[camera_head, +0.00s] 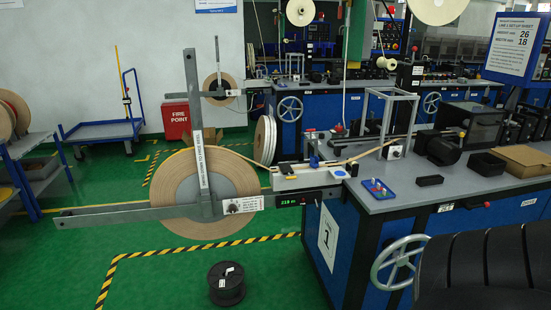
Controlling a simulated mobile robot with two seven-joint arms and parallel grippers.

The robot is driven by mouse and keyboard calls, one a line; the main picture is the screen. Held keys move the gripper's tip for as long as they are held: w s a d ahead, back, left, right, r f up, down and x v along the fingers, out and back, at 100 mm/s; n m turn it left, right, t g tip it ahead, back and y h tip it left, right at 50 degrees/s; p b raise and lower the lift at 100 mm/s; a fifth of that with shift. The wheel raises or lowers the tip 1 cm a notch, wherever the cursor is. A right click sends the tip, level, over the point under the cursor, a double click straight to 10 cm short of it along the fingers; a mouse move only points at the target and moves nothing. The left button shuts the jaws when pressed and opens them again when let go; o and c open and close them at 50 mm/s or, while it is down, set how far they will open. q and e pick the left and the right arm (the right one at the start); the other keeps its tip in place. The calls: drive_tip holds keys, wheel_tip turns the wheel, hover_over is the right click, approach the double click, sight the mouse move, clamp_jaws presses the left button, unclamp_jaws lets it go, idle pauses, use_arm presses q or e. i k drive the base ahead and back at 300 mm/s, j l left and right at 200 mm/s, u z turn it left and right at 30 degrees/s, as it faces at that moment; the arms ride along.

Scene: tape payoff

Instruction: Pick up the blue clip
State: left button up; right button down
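A small blue piece (314,161), which looks like the blue clip, sits on the pale tape guide block (300,179) at the left end of the grey workbench (460,184). The tan tape (352,155) runs along this block; I cannot tell whether the blue piece grips it. A second small blue part (340,173) shows at the block's right end. The large tan tape reel (172,188) hangs on a grey metal arm to the left of the block. Neither of my grippers is in view.
A blue tray (378,188) with small coloured parts and a black block (429,180) lie on the bench. A grey frame (390,118) stands behind them. A handwheel (399,262) juts from the bench front. A black spool (226,283) stands on the green floor.

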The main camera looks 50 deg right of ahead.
sight(315, 163)
drive_tip(key=z, duration=1.9)
